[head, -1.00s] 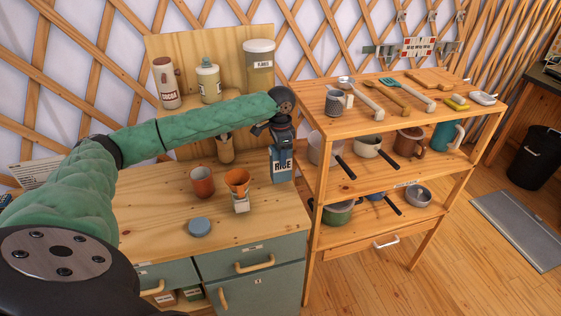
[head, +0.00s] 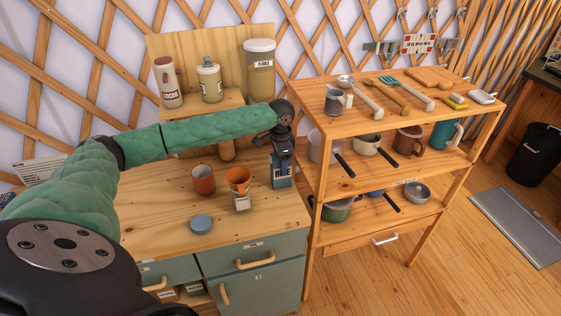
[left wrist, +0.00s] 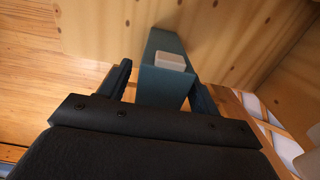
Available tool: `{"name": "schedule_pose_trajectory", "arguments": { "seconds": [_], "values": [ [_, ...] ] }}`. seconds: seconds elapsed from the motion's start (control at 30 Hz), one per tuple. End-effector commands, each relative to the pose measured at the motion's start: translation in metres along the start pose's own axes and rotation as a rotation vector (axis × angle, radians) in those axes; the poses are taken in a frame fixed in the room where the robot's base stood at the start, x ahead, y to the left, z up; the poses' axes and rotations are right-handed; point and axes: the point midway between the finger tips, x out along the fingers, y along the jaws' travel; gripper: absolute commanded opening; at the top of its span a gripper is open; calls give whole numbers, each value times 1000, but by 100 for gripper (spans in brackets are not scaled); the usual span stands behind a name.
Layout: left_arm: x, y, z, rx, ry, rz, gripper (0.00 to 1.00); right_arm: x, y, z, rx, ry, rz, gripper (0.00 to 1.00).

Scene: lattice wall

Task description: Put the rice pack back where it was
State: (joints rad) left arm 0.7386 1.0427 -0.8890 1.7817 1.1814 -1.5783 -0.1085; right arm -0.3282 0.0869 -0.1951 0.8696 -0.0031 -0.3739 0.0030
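The rice pack (head: 282,181) is a blue box with a white label. It stands upright at the right end of the wooden counter. My left gripper (head: 282,158) reaches down over it from above and hides its upper part and some of the label. In the left wrist view the pack (left wrist: 165,85) shows as a teal box with a pale piece on top, between the fingers of my left gripper (left wrist: 163,85). A narrow gap shows beside the left finger; the right finger is close to the pack. My right gripper is not in view.
The open shelf (head: 345,185) with pots and utensils is close on the right. Canisters stand on a raised ledge behind.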

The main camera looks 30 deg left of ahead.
Motion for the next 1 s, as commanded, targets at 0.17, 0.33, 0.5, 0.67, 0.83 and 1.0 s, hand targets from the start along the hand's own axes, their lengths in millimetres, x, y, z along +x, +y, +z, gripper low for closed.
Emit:
{"name": "schedule_pose_trajectory", "arguments": {
  "seconds": [0.17,0.33,0.5,0.67,0.83,1.0],
  "values": [
    [-1,0,0,0,0,0,63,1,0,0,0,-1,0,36],
    [-11,-1,0,0,2,-2,63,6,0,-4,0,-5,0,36],
    [-38,0,-1,1,4,-2,63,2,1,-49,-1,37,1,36],
    [-69,-1,-1,0,3,-2,63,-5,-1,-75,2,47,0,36],
    [-95,0,-1,0,3,-1,63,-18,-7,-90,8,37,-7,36],
    [-112,0,-1,0,1,0,63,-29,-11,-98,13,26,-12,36]
  ]
}}
